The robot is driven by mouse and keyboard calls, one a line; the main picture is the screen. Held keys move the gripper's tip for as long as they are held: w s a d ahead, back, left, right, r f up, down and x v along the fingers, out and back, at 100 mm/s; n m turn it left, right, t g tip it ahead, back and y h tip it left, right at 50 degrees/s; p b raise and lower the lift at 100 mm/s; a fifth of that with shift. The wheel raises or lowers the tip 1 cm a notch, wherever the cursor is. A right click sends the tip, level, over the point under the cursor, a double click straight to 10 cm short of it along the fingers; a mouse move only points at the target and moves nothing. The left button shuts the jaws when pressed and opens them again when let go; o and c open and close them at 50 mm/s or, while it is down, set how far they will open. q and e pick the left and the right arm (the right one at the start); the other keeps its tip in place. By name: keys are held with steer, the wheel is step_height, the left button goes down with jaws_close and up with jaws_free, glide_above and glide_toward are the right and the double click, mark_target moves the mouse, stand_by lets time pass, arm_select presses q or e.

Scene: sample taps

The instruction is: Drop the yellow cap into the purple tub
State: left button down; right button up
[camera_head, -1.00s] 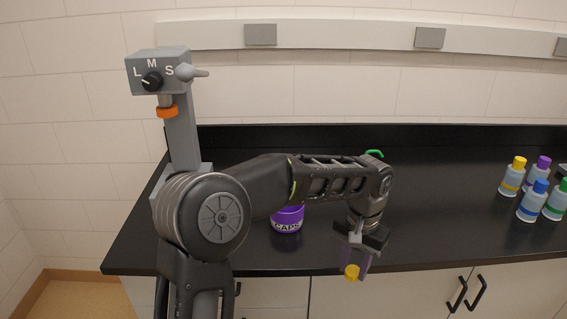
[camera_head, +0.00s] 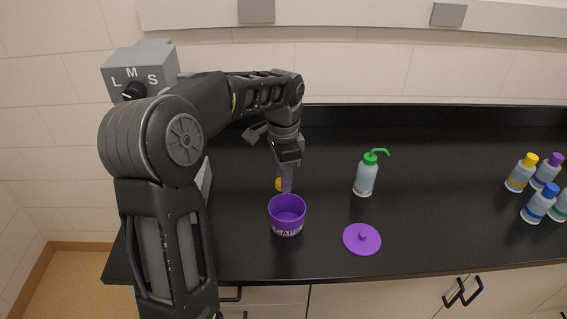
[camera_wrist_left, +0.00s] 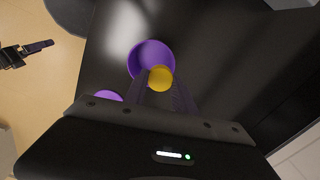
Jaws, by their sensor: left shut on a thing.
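The yellow cap (camera_head: 279,184) is held between the fingertips of my left gripper (camera_head: 285,185), which is shut on it. It also shows in the left wrist view (camera_wrist_left: 160,78), in front of the purple tub (camera_wrist_left: 150,57). In the head view the open purple tub (camera_head: 287,214), marked CAPS, stands on the black counter and looks empty. The cap shows just above and behind the tub's far rim in that view. A finger partly hides the cap. My right gripper is not identifiable in the head view.
A purple lid (camera_head: 362,239) with a knob lies right of the tub. A wash bottle (camera_head: 367,175) with a green spout stands behind the lid. Several capped bottles (camera_head: 521,174) stand at the far right. A grey dispenser marked L, M, S (camera_head: 140,72) is at the left.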

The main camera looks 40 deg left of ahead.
arm_select(q)
steer(key=shift+f, duration=0.8)
step_height(320, 180, down, 4)
steer(key=shift+f+b, duration=0.25)
steer(key=shift+b, duration=1)
steer(key=c, duration=0.9)
jaws_free()
steer(key=shift+c, duration=0.2)
steer(key=shift+r, duration=0.15)
